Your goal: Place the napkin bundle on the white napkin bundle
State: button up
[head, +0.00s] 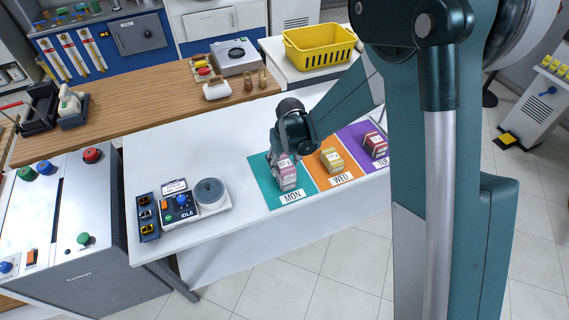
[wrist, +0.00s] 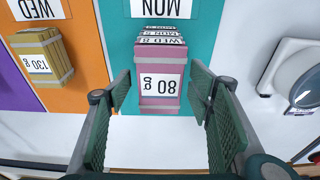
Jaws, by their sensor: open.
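A pink napkin bundle (head: 287,178) stands on the teal MON section, partly covered by my gripper (head: 284,150). In the wrist view the pink bundle (wrist: 160,72) shows an 80 g label, with several small printed labels at its far side. My gripper (wrist: 160,86) is open above it, one finger on each side, with gaps between fingers and bundle. A yellow bundle (head: 331,160) stands on the orange WED section; its label in the wrist view (wrist: 40,62) reads 130 g. A red bundle (head: 375,145) stands on the purple section. I cannot make out a white bundle.
A scale (head: 212,195), an IDLE control box (head: 180,207) and a dark switch rack (head: 147,217) stand left on the white table (head: 165,155). A yellow basket (head: 319,48) stands at the back. The table between scale and mat is clear.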

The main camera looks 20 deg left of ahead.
aim_at(288, 167)
jog(key=shift+r, duration=0.15)
notch_tip(288, 167, up, 12)
jog(key=s+d, duration=0.1)
jog(key=shift+s+d, duration=0.15)
dwell(0.7)
dwell(0.5)
jog(key=shift+d, duration=0.1)
jog(key=s+d+r+m+t, duration=0.1)
jog(key=d+r, duration=0.4)
jog(key=d, duration=0.4)
jog(key=s+d+r+m+t, duration=0.1)
jog(key=d+r+m, duration=0.1)
jog(key=d+r, duration=0.5)
jog(key=s+d+r+m, duration=0.15)
jog(key=d+r, duration=0.25)
jog(key=d, duration=0.6)
jog(key=s+d+r+m+t, duration=0.1)
jog(key=s+d+m+t, duration=0.1)
jog(key=s+d, duration=0.6)
jog(key=s+d+r+m+t+h, duration=0.1)
jog(key=s+d+r+m+t, duration=0.1)
jog(key=s+d, duration=0.7)
jog(key=d, duration=0.5)
jog(key=shift+r, duration=0.25)
